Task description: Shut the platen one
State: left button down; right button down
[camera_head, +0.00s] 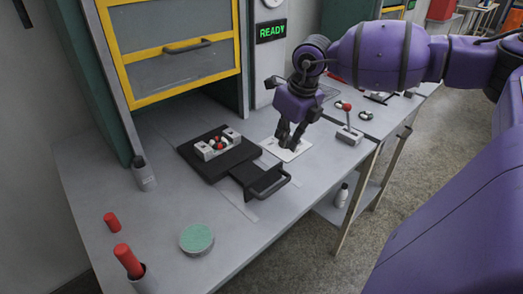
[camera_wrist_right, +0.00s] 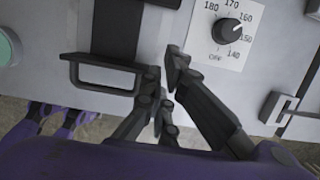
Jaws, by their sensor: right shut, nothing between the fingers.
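The black sliding platen (camera_head: 186,152) lies on the grey bench in front of the yellow-framed guard. A light metal fixture with red parts sits on it. Its black handle (camera_head: 270,186) faces the front of the bench; the handle also shows in the right wrist view (camera_wrist_right: 104,89). My right gripper (camera_head: 289,143) is shut and empty, pointing down above the bench beyond the handle. In the right wrist view its fingers (camera_wrist_right: 164,74) are just right of the handle; I cannot tell whether they touch it.
The yellow-framed guard (camera_head: 180,65) is raised above the bench. A dial on a white plate (camera_wrist_right: 228,33) and a red-knobbed lever (camera_head: 347,124) are near my right gripper. A sign reads READY.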

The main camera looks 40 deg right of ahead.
jog(key=x, duration=0.8)
jog(key=shift+s+a+f, duration=0.15)
jog(key=shift+f, duration=0.05)
jog(key=w, duration=0.2)
jog(key=shift+w+a+f, duration=0.1)
jog(key=shift+w+f, duration=0.15)
jog(key=shift+w, duration=0.15)
jog(key=shift+w+f, duration=0.1)
jog(key=shift+w, duration=0.55)
jog(key=shift+w, duration=0.1)
